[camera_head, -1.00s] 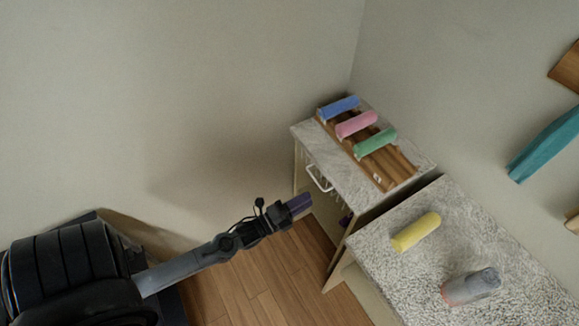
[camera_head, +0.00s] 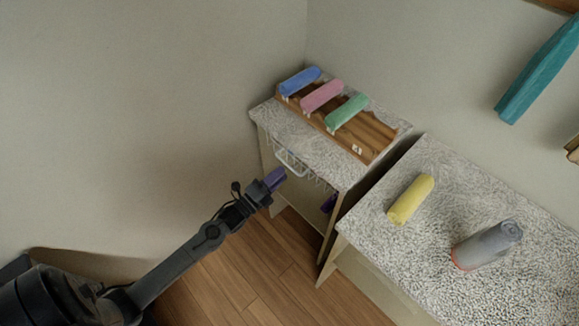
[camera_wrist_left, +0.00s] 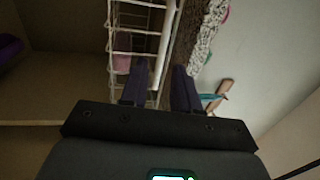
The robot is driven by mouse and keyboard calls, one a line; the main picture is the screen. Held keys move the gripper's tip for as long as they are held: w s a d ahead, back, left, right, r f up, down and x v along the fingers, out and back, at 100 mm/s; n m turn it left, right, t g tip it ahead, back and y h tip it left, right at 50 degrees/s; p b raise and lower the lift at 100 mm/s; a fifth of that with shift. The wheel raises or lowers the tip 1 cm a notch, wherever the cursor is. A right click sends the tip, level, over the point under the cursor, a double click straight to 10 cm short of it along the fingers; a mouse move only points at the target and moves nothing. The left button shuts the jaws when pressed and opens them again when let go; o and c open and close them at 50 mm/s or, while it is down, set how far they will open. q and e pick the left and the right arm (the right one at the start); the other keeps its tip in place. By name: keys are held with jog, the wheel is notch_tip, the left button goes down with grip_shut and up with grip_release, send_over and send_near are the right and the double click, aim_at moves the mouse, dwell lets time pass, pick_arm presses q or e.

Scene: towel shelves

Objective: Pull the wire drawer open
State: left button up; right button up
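The white wire drawer (camera_head: 318,183) sits under the grey speckled top of the small cabinet (camera_head: 265,113). Its white handle (camera_head: 291,164) juts from the front. My left gripper (camera_head: 275,178), with purple fingers, is just in front of and slightly below the handle. In the left wrist view the fingers of my left gripper (camera_wrist_left: 160,80) are apart, and the white handle bar (camera_wrist_left: 165,45) runs ahead of the gap between them. The wire basket (camera_wrist_left: 130,42) shows beside it. Whether a finger touches the bar cannot be told. My right gripper is not in view.
A wooden rack (camera_head: 371,136) on the cabinet top holds blue, pink and green rolled towels. A second speckled counter (camera_head: 450,180) to the right bears a yellow roll (camera_head: 410,199) and a grey roll (camera_head: 487,244). Wooden floor (camera_head: 250,265) lies open in front.

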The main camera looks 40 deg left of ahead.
aim_at(289, 165)
pick_arm(q)
jog(key=shift+x, duration=2.6)
jog(key=shift+a, duration=0.1)
grip_shut()
